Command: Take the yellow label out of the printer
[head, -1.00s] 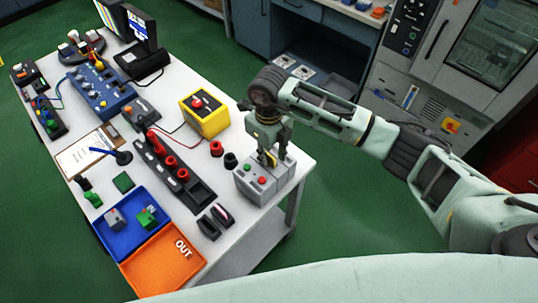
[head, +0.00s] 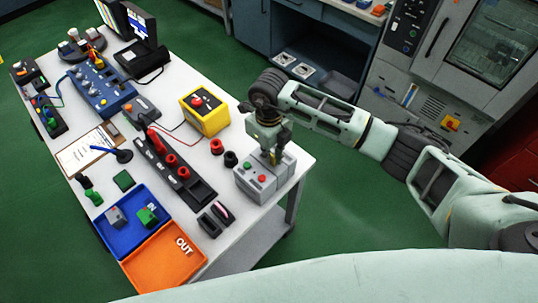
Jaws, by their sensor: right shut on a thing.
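The printer (head: 258,185) is a small grey box with a red and a green button on its front. It stands at the right front corner of the white table. My right gripper (head: 272,157) points down at the printer's top and is shut. The yellow label is between its fingers, at the top of the printer, and is almost wholly hidden by them. I cannot tell whether the label is still partly inside the slot. My left gripper is not in view.
Beside the printer stand a yellow box with a red button (head: 205,115), a black strip with red knobs (head: 178,172) and two small black pieces. A blue tray (head: 127,236) and an orange OUT tray (head: 152,270) lie at the table's front.

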